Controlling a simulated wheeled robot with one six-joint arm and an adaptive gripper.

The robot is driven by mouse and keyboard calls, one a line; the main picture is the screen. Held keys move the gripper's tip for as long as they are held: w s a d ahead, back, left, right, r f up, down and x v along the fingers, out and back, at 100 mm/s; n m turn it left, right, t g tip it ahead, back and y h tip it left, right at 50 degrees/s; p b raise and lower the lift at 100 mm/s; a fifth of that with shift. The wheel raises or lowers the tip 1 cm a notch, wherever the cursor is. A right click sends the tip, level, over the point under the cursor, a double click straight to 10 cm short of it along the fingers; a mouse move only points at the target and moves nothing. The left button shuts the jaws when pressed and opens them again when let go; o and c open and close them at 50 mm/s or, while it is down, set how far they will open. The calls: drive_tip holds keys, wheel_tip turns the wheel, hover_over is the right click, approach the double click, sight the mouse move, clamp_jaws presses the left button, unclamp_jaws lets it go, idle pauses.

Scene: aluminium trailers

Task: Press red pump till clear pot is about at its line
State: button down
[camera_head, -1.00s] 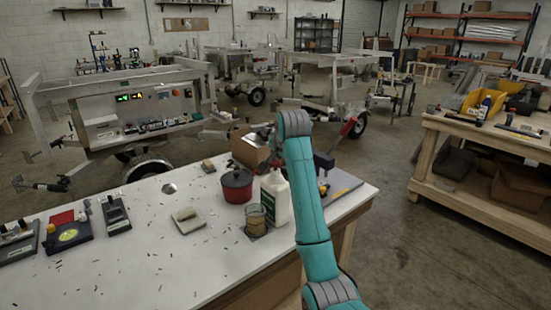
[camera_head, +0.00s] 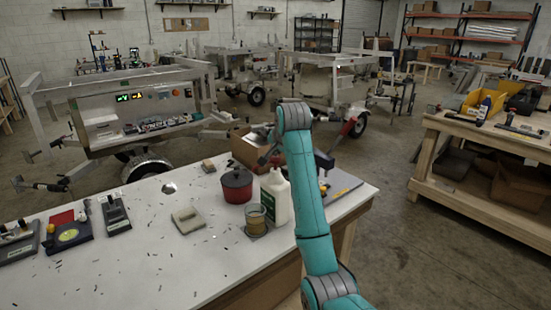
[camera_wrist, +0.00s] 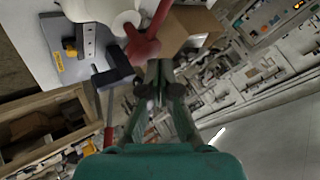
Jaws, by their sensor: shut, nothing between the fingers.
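The red pump (camera_wrist: 143,46) shows in the wrist view as a red head with a long spout, close to the tips of my gripper (camera_wrist: 158,74). My gripper is shut and empty; I cannot tell whether it touches the pump. A white bottle (camera_head: 279,200) stands on the white table in the head view, beside my arm; its upper part is partly hidden. The clear pot (camera_head: 256,222) stands just in front of the bottle, with amber-brown contents. Its line and exact level are too small to read.
A red pot with a dark lid (camera_head: 237,188) stands left of the bottle. A cardboard box (camera_head: 246,147) is behind it. A pale block (camera_head: 187,220) and dark devices (camera_head: 116,215) lie further left on the table (camera_head: 150,250). The front middle has only small scraps.

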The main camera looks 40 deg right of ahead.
drive_tip(key=shift+r, duration=0.45)
drive_tip(key=shift+r, duration=2.5)
